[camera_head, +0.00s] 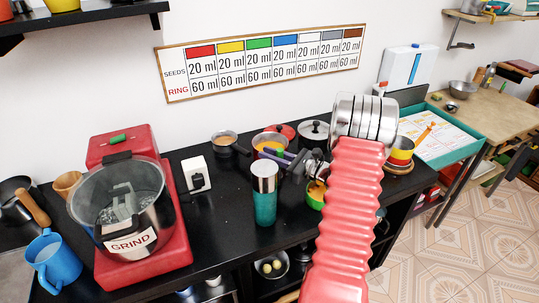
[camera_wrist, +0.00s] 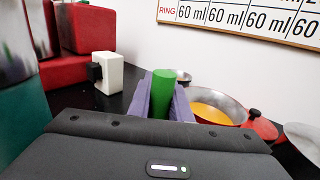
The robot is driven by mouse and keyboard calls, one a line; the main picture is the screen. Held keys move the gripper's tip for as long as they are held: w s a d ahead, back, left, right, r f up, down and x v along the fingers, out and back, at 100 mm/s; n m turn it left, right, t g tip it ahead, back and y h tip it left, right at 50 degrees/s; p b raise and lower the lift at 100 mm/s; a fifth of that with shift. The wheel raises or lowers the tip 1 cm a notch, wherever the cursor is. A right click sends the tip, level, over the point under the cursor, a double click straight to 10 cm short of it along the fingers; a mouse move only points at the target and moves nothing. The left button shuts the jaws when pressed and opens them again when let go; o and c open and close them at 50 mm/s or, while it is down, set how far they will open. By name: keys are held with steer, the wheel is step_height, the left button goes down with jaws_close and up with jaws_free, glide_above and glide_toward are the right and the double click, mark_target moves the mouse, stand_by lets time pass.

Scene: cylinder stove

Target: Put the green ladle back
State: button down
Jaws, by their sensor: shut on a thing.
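My gripper (camera_head: 278,156) reaches over the black counter, with its purple fingers pointing left in the head view. In the wrist view the purple fingers (camera_wrist: 163,104) are shut on a green, rounded upright piece, the green ladle (camera_wrist: 164,92). Only a short part of the ladle shows between the fingers. The rest is hidden by the fingers and the gripper body. A pot with orange contents (camera_wrist: 212,104) stands just behind and to the right of the ladle in the wrist view; it also shows in the head view (camera_head: 270,139).
A teal jar with a grey lid (camera_head: 264,195) stands close in front of my gripper. A white box (camera_head: 196,175) and a red grinder (camera_head: 140,240) stand to the left. A small green bowl (camera_head: 315,195) sits beside my arm. Lidded pots stand behind.

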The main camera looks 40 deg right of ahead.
steer(key=c, duration=1.6)
jaws_free()
steer(key=v, duration=1.2)
steer(key=shift+r, duration=0.1)
steer(key=shift+s, duration=0.1)
